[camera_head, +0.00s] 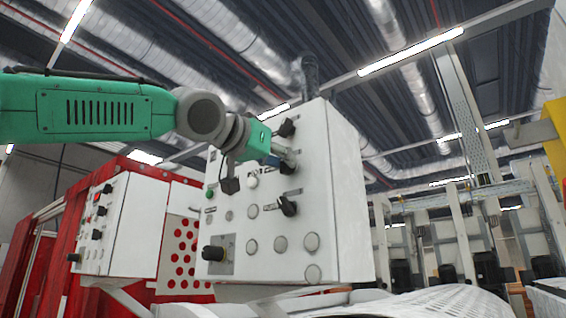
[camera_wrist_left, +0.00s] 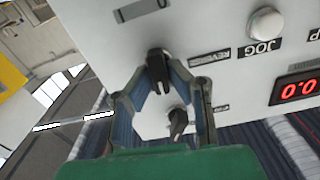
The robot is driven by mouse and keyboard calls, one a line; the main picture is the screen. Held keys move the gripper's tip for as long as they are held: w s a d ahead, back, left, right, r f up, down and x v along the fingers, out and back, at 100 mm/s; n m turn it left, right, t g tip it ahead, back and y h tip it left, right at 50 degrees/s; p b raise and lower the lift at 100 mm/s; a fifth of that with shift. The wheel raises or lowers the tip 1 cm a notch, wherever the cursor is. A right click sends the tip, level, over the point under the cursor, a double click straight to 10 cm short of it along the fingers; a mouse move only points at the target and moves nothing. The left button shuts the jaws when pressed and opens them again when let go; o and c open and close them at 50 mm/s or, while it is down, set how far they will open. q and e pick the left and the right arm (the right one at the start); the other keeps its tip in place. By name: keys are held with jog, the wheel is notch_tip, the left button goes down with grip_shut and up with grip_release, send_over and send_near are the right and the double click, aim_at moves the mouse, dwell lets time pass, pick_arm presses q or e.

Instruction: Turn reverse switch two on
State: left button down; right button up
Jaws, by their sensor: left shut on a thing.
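A white control box (camera_head: 345,190) stands at the centre of the head view, with black rotary switches on its front. My left gripper (camera_head: 284,156) reaches it from the left and covers part of the front. In the left wrist view, the fingers of my left gripper (camera_wrist_left: 163,80) are shut around a black switch knob (camera_wrist_left: 157,60), beside a label that reads "REVERSE". The knob also shows in the head view (camera_head: 288,168), partly covered by the gripper. I cannot read a switch number. My right gripper is not in view.
Another black knob (camera_wrist_left: 178,120) sits close to the fingers; a lower knob (camera_head: 287,206) is also on the front. A white JOG button (camera_wrist_left: 265,24) and a red display (camera_wrist_left: 298,90) are nearby. A second control box (camera_head: 135,225) stands at left.

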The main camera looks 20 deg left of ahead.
pick_arm(q)
jog(key=m, duration=0.5)
jog(key=shift+s+r, duration=0.2)
jog(key=shift+r, duration=0.15)
jog(key=c, duration=1.7)
grip_release()
jog(key=shift+o, duration=0.8)
jog(key=shift+s, duration=0.15)
jog(key=v, duration=1.2)
